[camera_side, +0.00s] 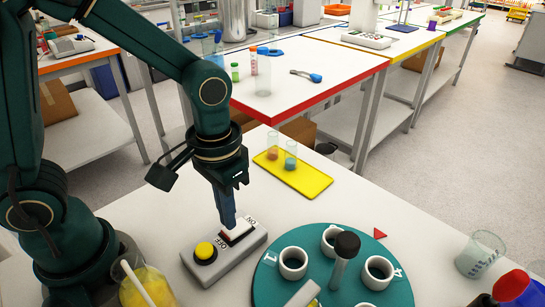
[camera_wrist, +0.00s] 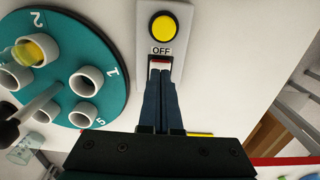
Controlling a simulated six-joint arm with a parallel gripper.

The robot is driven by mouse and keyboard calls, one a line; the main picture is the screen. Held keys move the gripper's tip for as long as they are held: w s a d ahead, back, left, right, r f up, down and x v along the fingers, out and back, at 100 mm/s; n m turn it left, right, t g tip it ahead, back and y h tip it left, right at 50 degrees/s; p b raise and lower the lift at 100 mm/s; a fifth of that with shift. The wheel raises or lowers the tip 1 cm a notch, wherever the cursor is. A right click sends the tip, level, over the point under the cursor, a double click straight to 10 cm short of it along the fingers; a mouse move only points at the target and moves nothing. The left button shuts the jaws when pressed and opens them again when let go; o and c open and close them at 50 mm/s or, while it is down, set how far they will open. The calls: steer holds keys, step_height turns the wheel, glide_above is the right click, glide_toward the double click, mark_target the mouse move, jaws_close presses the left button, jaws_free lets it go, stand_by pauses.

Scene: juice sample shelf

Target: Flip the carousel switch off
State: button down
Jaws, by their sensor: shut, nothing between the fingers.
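The grey switch box (camera_side: 222,262) lies on the white table. It carries a round yellow button (camera_side: 205,251) and a white and red rocker switch (camera_side: 238,232) between the ON and OFF labels. My gripper (camera_side: 229,223) is shut and empty, pointing down with its fingertips at the rocker. In the wrist view, my gripper (camera_wrist: 161,78) covers the ON side, and the rocker's red and white end (camera_wrist: 160,63) shows beside OFF. I cannot tell whether the tips touch it or which way it is tilted. The teal carousel (camera_side: 268,280) stands right of the box.
The carousel holds several white cups and a black-knobbed post (camera_side: 343,255). A yellow tray (camera_side: 310,182) with two glass vials lies behind. A beaker of yellow liquid (camera_side: 150,285) stands at front left, and a glass beaker (camera_side: 480,255) at right.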

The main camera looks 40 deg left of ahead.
steer(key=shift+f, duration=0.9)
stand_by(0.5)
steer(key=shift+r, duration=3.55)
steer(key=s+a+r+t, duration=0.4)
steer(key=a+t, duration=0.1)
steer(key=shift+s+r+t, duration=0.3)
steer(key=shift+r, duration=0.05)
